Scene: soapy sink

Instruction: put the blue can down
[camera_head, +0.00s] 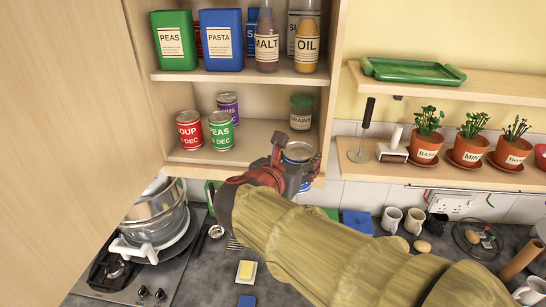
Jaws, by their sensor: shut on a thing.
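The blue can (298,151) is in my gripper (296,166), its pale metal lid facing up and a strip of blue side showing. My gripper is red and dark, shut on the can at the right front of the cupboard's lower shelf (190,157). My arm and the fingers hide most of the can. I cannot tell whether its base touches the shelf.
A red can (190,131), a green can (221,132) and a purple can (228,106) stand left on that shelf. A jar (301,112) stands behind the blue can. The shelf's middle is free. The open cupboard door (65,110) fills the left.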

